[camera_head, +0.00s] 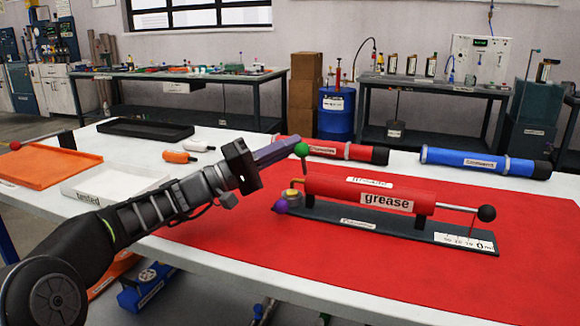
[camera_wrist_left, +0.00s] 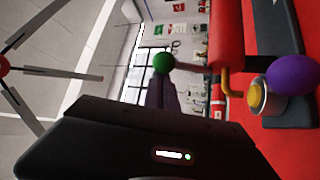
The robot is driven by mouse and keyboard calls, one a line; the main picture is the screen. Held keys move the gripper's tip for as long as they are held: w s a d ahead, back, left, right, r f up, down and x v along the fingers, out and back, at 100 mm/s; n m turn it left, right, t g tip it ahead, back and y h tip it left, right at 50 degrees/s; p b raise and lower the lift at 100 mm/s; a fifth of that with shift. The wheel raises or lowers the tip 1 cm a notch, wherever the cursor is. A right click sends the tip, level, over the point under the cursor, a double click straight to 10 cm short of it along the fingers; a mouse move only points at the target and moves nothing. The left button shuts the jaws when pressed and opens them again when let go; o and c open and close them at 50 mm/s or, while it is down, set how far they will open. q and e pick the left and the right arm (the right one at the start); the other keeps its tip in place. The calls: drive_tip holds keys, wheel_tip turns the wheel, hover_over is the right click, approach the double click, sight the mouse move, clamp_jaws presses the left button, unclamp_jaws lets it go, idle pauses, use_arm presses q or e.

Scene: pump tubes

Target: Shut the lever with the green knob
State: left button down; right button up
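A red grease tube (camera_head: 360,194) lies on a dark stand on the red mat. A lever with a green knob (camera_head: 301,150) stands up at its left end. The green knob also shows in the left wrist view (camera_wrist_left: 163,63), with a thin rod running right toward the red tube. My left gripper (camera_head: 292,147) reaches in from the left, its purple fingers together and their tips close to the knob. I cannot tell whether they touch it. In the left wrist view the fingers (camera_wrist_left: 163,95) point at the knob and look shut with nothing between them. My right gripper is out of view.
A purple ball (camera_head: 280,206) and a yellow-topped fitting (camera_head: 291,194) sit below the lever. A black knob (camera_head: 487,213) ends the rod at right. Red (camera_head: 330,149) and blue (camera_head: 480,162) tubes lie behind. A white tray (camera_head: 115,184) is left; the front mat is clear.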

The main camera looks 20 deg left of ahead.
use_arm(q)
drive_tip(key=v, duration=0.7)
drive_tip(key=shift+s+a, duration=0.25)
drive_tip(key=shift+a, duration=0.05)
drive_tip(key=shift+f, duration=0.1)
idle(0.3)
